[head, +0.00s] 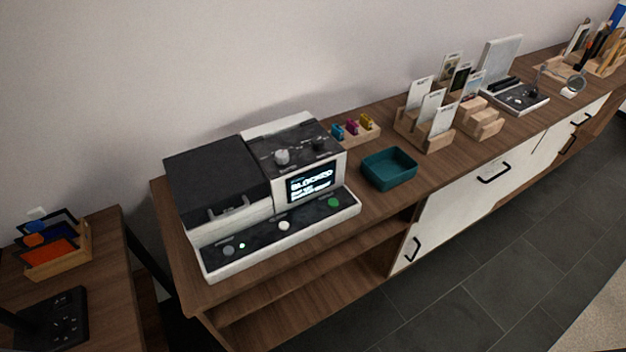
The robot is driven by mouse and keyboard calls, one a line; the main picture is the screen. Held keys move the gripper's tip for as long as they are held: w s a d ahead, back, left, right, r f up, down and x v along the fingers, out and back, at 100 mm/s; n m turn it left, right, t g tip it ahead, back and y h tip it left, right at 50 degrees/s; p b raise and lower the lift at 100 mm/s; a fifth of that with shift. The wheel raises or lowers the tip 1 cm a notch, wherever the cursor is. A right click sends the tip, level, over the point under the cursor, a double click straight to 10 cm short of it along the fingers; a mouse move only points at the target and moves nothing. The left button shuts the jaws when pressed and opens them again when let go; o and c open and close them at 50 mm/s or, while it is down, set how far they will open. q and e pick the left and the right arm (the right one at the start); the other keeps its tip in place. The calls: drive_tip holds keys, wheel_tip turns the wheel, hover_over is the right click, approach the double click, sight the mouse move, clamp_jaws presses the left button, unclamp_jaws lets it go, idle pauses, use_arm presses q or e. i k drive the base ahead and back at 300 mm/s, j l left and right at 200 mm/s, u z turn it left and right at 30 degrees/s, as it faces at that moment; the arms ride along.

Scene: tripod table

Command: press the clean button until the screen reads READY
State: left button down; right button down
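A white and black machine (250,200) stands on the left part of the wooden cabinet. The labels are too small to read, so I cannot tell which one is the clean button. Neither of my grippers is in view.
A teal tray (389,170) sits right of the machine. Behind it is a wooden holder (358,132) with coloured pieces. Wooden card stands (424,132) and another device (515,95) stand farther right. A lower table (110,262) is at the left. Grey floor (460,270) is clear in front.

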sight(283, 226)
drive_tip(key=l+u, duration=0.25)
drive_tip(key=l, duration=0.85)
drive_tip(key=l+u, duration=0.3)
drive_tip(key=l, duration=0.8)
